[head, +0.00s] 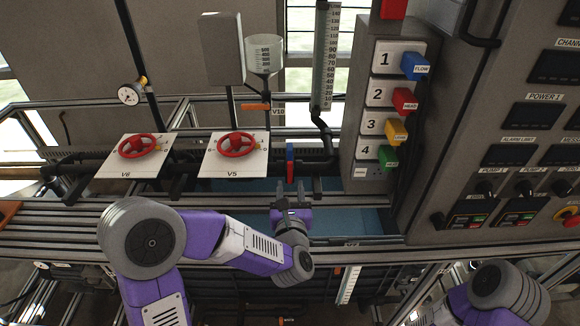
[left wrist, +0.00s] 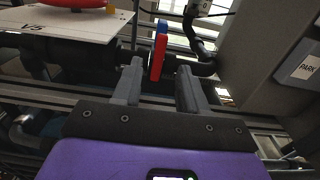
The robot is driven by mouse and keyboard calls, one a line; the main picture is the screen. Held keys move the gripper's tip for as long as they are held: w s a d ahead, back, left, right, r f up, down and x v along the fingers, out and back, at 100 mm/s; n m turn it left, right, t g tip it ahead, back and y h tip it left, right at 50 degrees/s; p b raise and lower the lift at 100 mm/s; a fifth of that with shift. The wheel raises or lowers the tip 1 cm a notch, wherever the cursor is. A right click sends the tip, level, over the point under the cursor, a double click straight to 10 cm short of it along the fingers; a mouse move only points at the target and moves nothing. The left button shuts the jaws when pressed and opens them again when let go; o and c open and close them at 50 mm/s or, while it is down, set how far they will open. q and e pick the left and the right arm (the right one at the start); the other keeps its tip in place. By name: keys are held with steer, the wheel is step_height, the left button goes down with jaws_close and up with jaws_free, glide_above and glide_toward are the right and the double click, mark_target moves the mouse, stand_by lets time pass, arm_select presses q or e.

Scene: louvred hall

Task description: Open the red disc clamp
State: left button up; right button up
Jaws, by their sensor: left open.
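The red disc clamp (head: 290,170) is a thin upright red plate, seen nearly edge-on, on the pipe right of valve V5. A blue part (head: 289,151) sits at its top. My left gripper (head: 292,203) is just below and in front of it, fingers pointing toward the pipe. In the left wrist view, the red plate (left wrist: 156,61) shows between and beyond the two open fingertips (left wrist: 158,78), with the blue part (left wrist: 162,28) above it. The fingers appear apart from it, holding nothing. My right gripper is out of view; only part of that arm shows.
Red handwheels V6 (head: 138,146) and V5 (head: 236,144) stand on white plates to the left. A grey column with numbered coloured tags (head: 385,118) and a control panel (head: 520,130) stand to the right. Horizontal rails (head: 60,238) run in front of the pipe.

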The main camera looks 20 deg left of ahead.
mark_target(290, 170)
arm_select(q)
steer(key=p+x, duration=0.1)
steer(key=x, duration=0.1)
steer(key=shift+w+r, duration=0.1)
steer(key=shift+w, duration=0.2)
steer(key=b+x, duration=0.2)
steer(key=x, duration=0.1)
steer(key=shift+f, duration=0.2)
steer(key=shift+w+a+r, duration=0.1)
steer(key=shift+w+a, duration=0.15)
steer(key=shift+w, duration=0.4)
steer(key=shift+b, duration=0.85)
steer(key=shift+c, duration=0.3)
jaws_close()
